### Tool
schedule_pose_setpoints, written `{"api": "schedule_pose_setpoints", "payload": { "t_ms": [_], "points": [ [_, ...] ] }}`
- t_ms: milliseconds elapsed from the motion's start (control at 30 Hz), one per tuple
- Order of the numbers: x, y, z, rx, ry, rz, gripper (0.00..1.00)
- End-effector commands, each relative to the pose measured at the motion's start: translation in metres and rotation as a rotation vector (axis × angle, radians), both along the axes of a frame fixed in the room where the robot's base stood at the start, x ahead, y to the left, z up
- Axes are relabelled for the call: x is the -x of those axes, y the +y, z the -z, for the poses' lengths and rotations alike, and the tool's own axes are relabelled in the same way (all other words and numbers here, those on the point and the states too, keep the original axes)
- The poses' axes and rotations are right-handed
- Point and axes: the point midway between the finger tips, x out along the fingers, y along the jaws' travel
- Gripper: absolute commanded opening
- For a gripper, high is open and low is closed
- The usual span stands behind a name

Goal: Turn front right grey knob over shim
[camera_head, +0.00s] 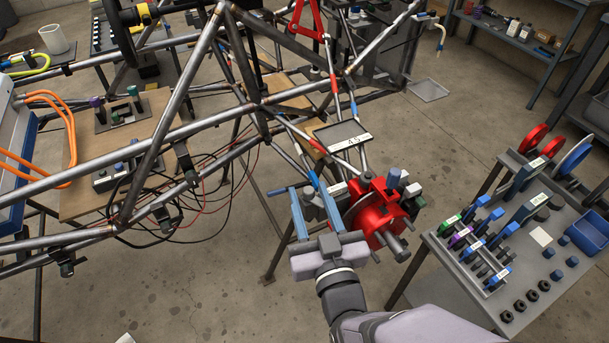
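A red hub assembly (378,212) sits at the front end of the tube chassis. Grey and dark knob-like parts stand out from it, among them a grey knob (392,178) at its upper right and a lighter piece (412,190) beside that. I cannot tell which one has a shim under it; no shim can be made out. My gripper (314,204) is just left of the red hub. My gripper body and wrist hide part of the hub's lower left side.
The tube chassis (150,150) fills the left and top, with loose dark cables hanging from it. A grey bench (470,298) with coloured tools, red discs and a blue bin (590,232) stands at the right. Concrete floor (200,290) is open at lower left.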

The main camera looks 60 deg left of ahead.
Motion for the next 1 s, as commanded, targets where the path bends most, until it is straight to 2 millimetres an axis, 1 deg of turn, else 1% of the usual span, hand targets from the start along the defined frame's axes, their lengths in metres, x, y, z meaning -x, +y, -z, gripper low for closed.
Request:
{"api": "schedule_pose_setpoints", "payload": {
  "t_ms": [33,167,367,467,800,1000],
  "points": [
    [0.000,-0.003,0.004,0.010,-0.003,0.010,0.37],
    [-0.002,-0.006,0.008,0.022,-0.005,0.026,0.37],
    [-0.004,-0.002,0.008,0.022,-0.004,0.027,0.37],
    [-0.006,0.006,0.008,0.023,-0.003,0.027,0.37],
    [-0.016,0.045,0.008,0.022,-0.004,0.027,0.37],
    [-0.020,0.060,0.008,0.022,-0.004,0.027,0.37]
  ]
}}
